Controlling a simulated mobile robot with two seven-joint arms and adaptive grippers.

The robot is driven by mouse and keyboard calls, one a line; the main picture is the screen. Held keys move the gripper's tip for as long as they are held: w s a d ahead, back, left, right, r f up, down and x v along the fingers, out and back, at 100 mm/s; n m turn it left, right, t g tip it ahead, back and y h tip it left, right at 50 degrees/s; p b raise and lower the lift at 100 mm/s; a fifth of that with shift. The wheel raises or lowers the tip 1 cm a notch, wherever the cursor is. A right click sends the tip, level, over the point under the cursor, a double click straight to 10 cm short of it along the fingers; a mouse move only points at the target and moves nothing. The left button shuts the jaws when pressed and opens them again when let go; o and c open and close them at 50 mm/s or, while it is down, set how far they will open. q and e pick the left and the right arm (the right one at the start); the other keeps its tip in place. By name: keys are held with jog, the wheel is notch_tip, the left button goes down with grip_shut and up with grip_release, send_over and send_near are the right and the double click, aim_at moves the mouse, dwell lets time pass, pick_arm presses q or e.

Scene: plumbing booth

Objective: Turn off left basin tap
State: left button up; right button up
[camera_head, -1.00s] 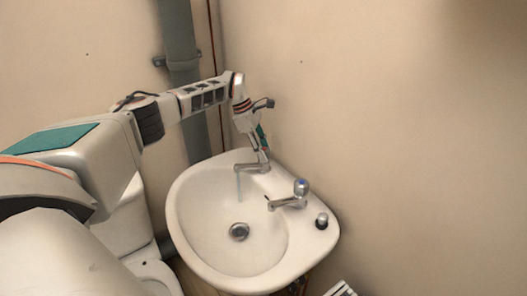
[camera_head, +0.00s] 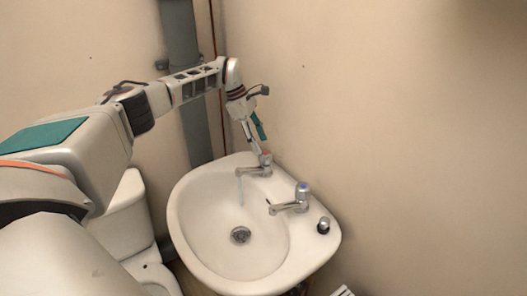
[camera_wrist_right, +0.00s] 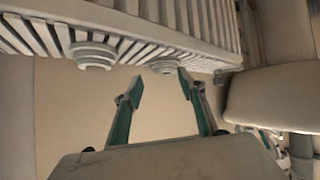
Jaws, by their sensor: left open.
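The left tap (camera_head: 254,170) stands at the back of the white basin (camera_head: 192,222). The right tap (camera_head: 291,201), with a blue-marked top, stands to the right with no visible water. My right gripper (camera_wrist_right: 161,84) is open and empty in the right wrist view, its two green-edged fingers apart.
A black-topped knob (camera_head: 323,226) sits on the basin's right rim. A toilet (camera_head: 128,222) is at left, and a grey pipe (camera_head: 182,40) runs up the back wall. In the right wrist view, a ribbed white radiator (camera_wrist_right: 140,22) lies close beyond the fingers.

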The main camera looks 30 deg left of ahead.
pick_arm(q)
jog(key=v, duration=0.6)
jog(key=n+t+y+b, duration=0.1)
jog(key=n+t+y, duration=0.35)
jog(key=n, duration=1.35)
send_near(266, 153)
jog(key=w+f+g+y, duration=0.1)
jog(key=w+f+g, duration=0.1)
jog(key=w, duration=0.1)
jog(key=shift+d+x, duration=0.2)
jog(key=shift+x, duration=3.55)
jog(key=shift+s, duration=0.1)
jog(key=c, duration=1.1)
